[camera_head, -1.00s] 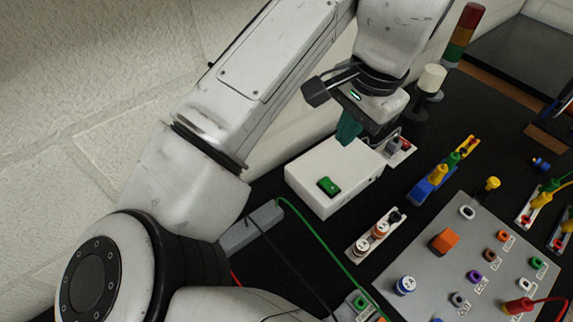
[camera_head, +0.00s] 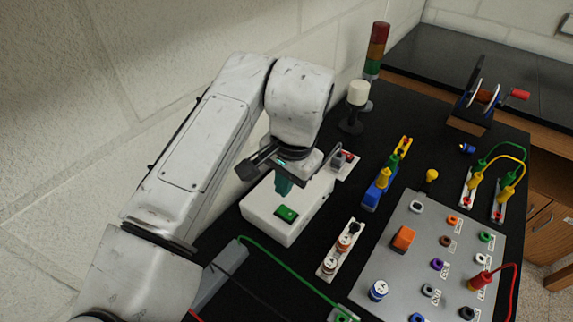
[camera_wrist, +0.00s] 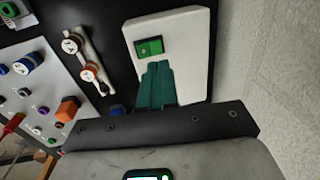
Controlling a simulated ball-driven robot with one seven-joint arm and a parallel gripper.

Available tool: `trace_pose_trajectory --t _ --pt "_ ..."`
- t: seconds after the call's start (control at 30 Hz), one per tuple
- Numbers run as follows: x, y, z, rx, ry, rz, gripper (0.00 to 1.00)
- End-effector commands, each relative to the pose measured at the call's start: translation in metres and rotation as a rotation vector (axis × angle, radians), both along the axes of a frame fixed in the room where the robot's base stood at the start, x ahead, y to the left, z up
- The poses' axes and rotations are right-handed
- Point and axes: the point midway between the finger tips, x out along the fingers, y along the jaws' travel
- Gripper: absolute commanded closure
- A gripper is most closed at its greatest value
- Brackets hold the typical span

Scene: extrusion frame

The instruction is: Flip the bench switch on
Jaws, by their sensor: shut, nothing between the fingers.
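The bench switch is a green rocker (camera_head: 287,214) on top of a white box (camera_head: 270,231) on the black bench. In the wrist view the green rocker (camera_wrist: 149,47) sits just beyond the fingertips, near the end of the white box (camera_wrist: 196,48). My gripper (camera_head: 283,188) has teal fingers and is shut and empty, pointing down over the box behind the rocker. In the wrist view the fingertips of my gripper (camera_wrist: 157,66) appear close to the rocker's near edge; I cannot tell whether they touch. Which way the rocker is tilted is too small to tell.
A grey panel (camera_head: 406,270) with coloured sockets lies to the right. A terminal strip (camera_head: 341,249) stands beside the box. A grey block (camera_head: 222,274) and a green cable lie in front. A signal tower (camera_head: 376,50) and a white-topped post (camera_head: 357,95) stand behind.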

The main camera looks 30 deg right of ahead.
Motion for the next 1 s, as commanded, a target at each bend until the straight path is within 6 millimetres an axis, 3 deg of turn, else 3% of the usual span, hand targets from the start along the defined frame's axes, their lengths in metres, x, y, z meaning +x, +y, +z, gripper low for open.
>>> trace_pose_trajectory --t 0.2,0.4,1.0 --pt "0.005 0.003 -0.038 0.001 0.002 0.003 1.0" --pt "0.008 0.003 -0.059 0.0 0.001 0.002 1.0" --pt "0.01 0.004 -0.067 0.0 0.0 0.002 1.0"
